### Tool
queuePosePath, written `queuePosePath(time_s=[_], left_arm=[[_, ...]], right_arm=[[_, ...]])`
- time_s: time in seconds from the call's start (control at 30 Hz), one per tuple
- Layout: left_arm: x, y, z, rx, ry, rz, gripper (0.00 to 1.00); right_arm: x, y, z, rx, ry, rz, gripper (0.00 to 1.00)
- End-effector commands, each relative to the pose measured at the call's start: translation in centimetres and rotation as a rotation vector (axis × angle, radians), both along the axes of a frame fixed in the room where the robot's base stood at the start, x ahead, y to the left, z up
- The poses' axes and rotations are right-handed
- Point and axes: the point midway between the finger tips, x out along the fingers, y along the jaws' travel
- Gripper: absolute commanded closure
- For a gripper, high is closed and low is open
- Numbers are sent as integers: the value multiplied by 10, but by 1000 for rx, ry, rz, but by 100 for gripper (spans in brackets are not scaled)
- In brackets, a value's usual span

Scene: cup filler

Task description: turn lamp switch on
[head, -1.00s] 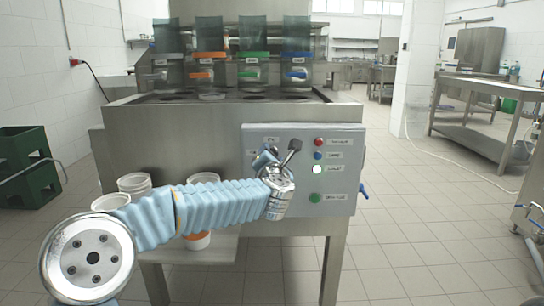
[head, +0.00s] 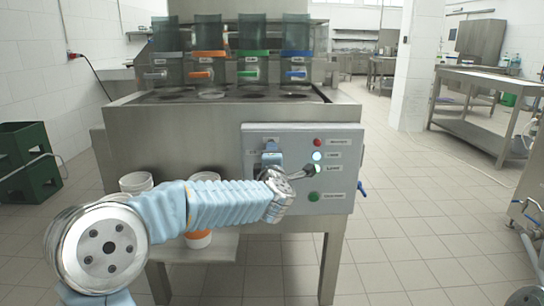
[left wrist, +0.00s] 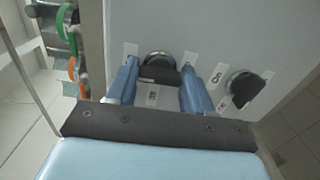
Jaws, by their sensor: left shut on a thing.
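The grey control panel (head: 256,133) is on the front of the steel machine. A black rotary knob (left wrist: 160,71) sits on it between the blue fingers of my left gripper (left wrist: 160,88) in the left wrist view. The gripper is shut on this knob, one finger at each side. In the head view my left gripper (head: 272,158) is against the panel's left part and hides most of the knob. A second black knob (left wrist: 247,88) stands to the right, free of the fingers. My right gripper is not in view.
A red lamp (head: 318,142) and a green button (head: 314,197) are on the panel. White cups (head: 136,182) stand on the low shelf. Green crates (head: 42,178) stand at left.

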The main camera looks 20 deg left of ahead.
Motion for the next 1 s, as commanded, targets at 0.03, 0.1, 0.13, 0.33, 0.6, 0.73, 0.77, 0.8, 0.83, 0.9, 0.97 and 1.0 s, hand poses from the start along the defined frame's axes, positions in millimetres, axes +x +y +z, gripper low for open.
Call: queuePosePath(time_s=[0.03, 0.1, 0.13, 0.33, 0.6, 0.73, 0.77, 0.8, 0.83, 0.9, 0.97, 1.0], left_arm=[[0, -1, -1, 11, 5, -2, 79], [0, -1, -1, 24, 9, -2, 79], [0, -1, -1, 29, 10, -2, 79], [0, -1, -2, 43, 16, -1, 79], [0, -1, -2, 43, 16, -2, 79], [0, -1, -2, 42, 15, -2, 32], [0, -1, -2, 43, 14, -1, 28], [0, -1, -1, 42, 14, -1, 23], [0, -1, -1, 42, 14, -1, 23], [0, 0, -1, 42, 13, -1, 23], [0, 0, -1, 41, 13, -1, 23], [0, 0, -1, 41, 13, -1, 23]], right_arm=[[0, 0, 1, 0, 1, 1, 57], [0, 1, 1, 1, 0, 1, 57], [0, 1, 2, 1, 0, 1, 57], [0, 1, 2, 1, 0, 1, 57], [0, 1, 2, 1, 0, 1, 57], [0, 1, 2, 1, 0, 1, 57], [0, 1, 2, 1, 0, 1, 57], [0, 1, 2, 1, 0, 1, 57], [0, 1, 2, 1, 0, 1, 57], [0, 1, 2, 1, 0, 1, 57], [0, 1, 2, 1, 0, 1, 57], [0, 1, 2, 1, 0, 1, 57]])
